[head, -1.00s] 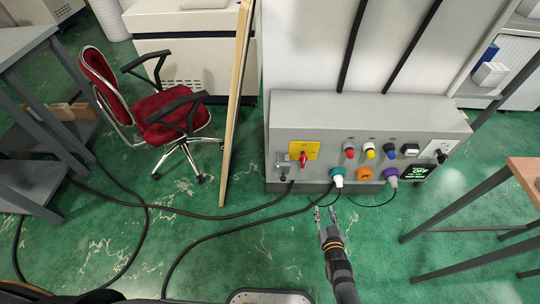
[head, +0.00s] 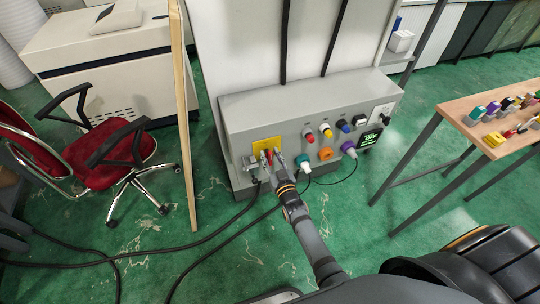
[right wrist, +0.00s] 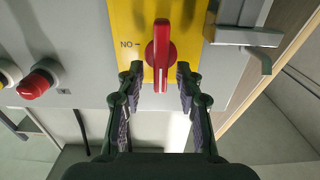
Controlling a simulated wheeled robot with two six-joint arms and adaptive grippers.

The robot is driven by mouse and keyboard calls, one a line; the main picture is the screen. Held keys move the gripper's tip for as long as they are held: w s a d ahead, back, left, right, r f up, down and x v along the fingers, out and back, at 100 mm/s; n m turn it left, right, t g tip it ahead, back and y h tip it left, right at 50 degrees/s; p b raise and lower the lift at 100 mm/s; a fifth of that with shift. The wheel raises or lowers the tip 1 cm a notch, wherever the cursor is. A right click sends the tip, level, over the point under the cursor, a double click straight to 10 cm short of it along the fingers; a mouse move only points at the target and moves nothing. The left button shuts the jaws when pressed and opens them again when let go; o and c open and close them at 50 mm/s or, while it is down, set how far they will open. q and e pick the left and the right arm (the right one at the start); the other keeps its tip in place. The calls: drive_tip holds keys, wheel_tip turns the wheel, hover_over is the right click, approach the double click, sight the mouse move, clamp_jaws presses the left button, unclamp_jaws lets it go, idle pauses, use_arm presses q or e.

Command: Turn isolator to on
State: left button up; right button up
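The isolator is a red rotary handle (head: 268,156) on a yellow plate (head: 266,144) at the left of the grey panel's front. In the right wrist view the red handle (right wrist: 161,48) stands upright in the picture, with lettering beside it on the yellow plate (right wrist: 128,22). My right gripper (head: 273,163) is at the isolator. In the right wrist view its open fingers (right wrist: 158,77) straddle the handle's lower end, with a visible gap on each side. My left gripper is not in view.
A lever bracket (right wrist: 248,37) sits beside the isolator. A wooden board (head: 185,120) and red chair (head: 95,158) stand left; a table (head: 470,128) stands right.

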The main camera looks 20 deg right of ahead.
drive_tip(key=shift+w, duration=0.4)
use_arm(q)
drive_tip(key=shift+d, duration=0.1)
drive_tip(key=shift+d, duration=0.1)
use_arm(e)
clamp_jaws()
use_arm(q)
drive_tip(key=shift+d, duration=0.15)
use_arm(e)
drive_tip(key=shift+s, duration=0.1)
